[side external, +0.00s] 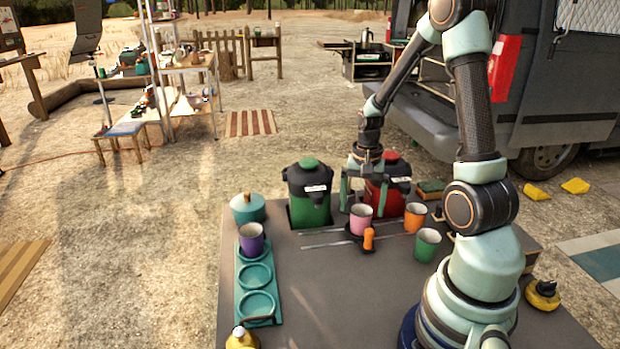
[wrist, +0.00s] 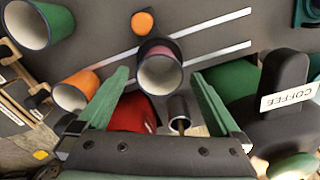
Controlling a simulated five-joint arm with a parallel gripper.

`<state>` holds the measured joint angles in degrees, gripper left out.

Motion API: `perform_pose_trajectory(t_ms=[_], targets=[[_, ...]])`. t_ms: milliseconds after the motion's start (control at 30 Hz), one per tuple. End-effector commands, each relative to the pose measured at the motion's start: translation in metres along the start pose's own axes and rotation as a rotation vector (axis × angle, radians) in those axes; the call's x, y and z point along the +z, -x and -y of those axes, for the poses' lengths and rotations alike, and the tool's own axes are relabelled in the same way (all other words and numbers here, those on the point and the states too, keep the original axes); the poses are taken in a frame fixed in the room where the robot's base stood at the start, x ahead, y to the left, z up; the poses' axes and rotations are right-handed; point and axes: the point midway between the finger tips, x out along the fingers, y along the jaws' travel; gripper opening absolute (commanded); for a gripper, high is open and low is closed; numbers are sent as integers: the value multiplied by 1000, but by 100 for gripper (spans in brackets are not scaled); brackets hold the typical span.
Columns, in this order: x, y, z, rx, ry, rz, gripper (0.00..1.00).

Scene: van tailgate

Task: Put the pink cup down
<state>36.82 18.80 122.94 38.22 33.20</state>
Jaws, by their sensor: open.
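The pink cup (side external: 361,222) stands upright on the grey tabletop, at a dark round base beside an orange-topped peg (side external: 369,238). In the wrist view the pink cup (wrist: 161,72) shows its pale open mouth between and beyond my fingertips. My gripper (side external: 359,190) is open, just behind and above the cup in the side view. In the wrist view its two green fingers (wrist: 159,78) stand wide apart, with visible gaps to the cup on both sides. The cup's underside is hidden.
A green coffee jug (side external: 309,195) and a red jug (side external: 386,190) stand close to my gripper. An orange cup (side external: 414,218) and a green cup (side external: 427,245) are to the right. A teal tray (side external: 257,319) on the left holds a purple cup (side external: 251,240); two rings are empty.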

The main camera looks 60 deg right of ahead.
Motion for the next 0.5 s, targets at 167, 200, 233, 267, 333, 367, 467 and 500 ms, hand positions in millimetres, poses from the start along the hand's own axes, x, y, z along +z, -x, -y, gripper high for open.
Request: perform_pose_trajectory(t_ms=[167,200,233,267,333,367,467,500], targets=[[-1,38,1,-4,0,-7,100],[-1,46,1,-4,0,-6,100],[-1,52,1,-4,0,-6,100],[-1,58,1,-4,0,-6,100],[-1,70,0,-3,0,-5,100],[-1,75,0,-3,0,-5,100],[-1,87,0,-2,0,-3,100],[-1,90,0,-2,0,-3,100]])
